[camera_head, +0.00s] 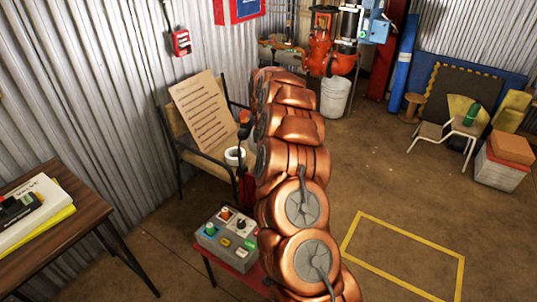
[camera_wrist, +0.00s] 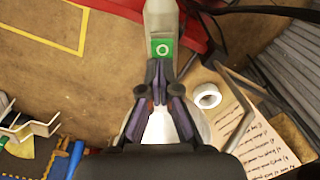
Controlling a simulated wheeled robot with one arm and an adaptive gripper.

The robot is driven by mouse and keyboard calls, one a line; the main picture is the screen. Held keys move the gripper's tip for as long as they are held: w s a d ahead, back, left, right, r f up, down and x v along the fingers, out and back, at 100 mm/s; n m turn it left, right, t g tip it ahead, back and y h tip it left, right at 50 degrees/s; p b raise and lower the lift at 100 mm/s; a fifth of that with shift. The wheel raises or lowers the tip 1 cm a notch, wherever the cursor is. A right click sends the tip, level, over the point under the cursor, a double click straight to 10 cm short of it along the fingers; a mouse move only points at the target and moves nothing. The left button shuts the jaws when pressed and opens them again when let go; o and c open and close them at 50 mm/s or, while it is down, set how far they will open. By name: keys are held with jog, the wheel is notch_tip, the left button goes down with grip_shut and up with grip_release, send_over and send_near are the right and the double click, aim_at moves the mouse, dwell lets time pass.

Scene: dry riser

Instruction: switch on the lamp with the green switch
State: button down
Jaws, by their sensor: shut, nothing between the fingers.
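A grey control box (camera_head: 228,238) stands on a red surface in the head view, with orange, black and blue-green controls and yellow and green labels on top. In the wrist view, a grey part (camera_wrist: 160,16) carries a green square with a white ring (camera_wrist: 162,47). I cannot tell whether it belongs to that box. My gripper (camera_wrist: 159,94) is shut and empty, its fingertips just below the green square in the picture. Contact is not clear. In the head view my arm hides the gripper. I cannot make out a lamp for certain.
A chair holds a printed sheet (camera_head: 208,115) and a white tape roll (camera_head: 235,156), close to my gripper. A wooden table (camera_head: 85,225) stands at left. Red pipework (camera_head: 325,45) stands behind my arm. Floor inside the yellow outline (camera_head: 405,255) is clear.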

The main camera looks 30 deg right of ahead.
jog(key=shift+f+g+y, duration=0.6)
jog(key=shift+f+g, duration=0.05)
jog(key=shift+g, duration=0.15)
jog(key=shift+s+a+f, duration=0.15)
jog(key=shift+s, duration=0.1)
jog(key=shift+s+a+f, duration=0.15)
jog(key=shift+s+a, duration=0.45)
jog(key=shift+s, duration=0.15)
notch_tip(320, 180, up, 16)
jog(key=w+d, duration=0.1)
jog(key=w, duration=0.1)
jog(key=shift+w+d+f, duration=0.15)
jog(key=shift+w+d, duration=0.05)
jog(key=shift+d, duration=0.15)
